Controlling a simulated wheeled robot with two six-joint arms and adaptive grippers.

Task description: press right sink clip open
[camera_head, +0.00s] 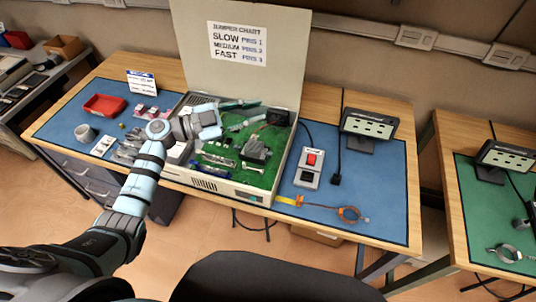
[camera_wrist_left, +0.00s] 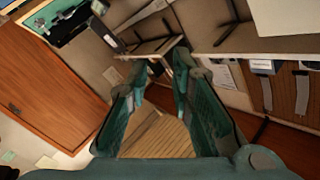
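The open beige case (camera_head: 270,198) holds a green board (camera_head: 225,178). A grey finned block (camera_head: 257,148), seemingly the heat sink, stands on the board's right part. Its clips are too small to tell apart, so I cannot say whether the right one is open or shut. My left gripper (camera_head: 255,113) reaches over the rear of the case from the left, above and behind the grey block and apart from it. In the left wrist view, the teal fingers (camera_wrist_left: 160,65) are spread with nothing between them. My right gripper is not in view.
The case's raised lid (camera_head: 240,80) stands behind my left gripper. A dark boxy part (camera_head: 278,117) lies in the case's back right. A red-switch box (camera_head: 308,166) and a display stand (camera_head: 366,128) are right of the case. The blue mat (camera_head: 385,200) is clear at far right.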

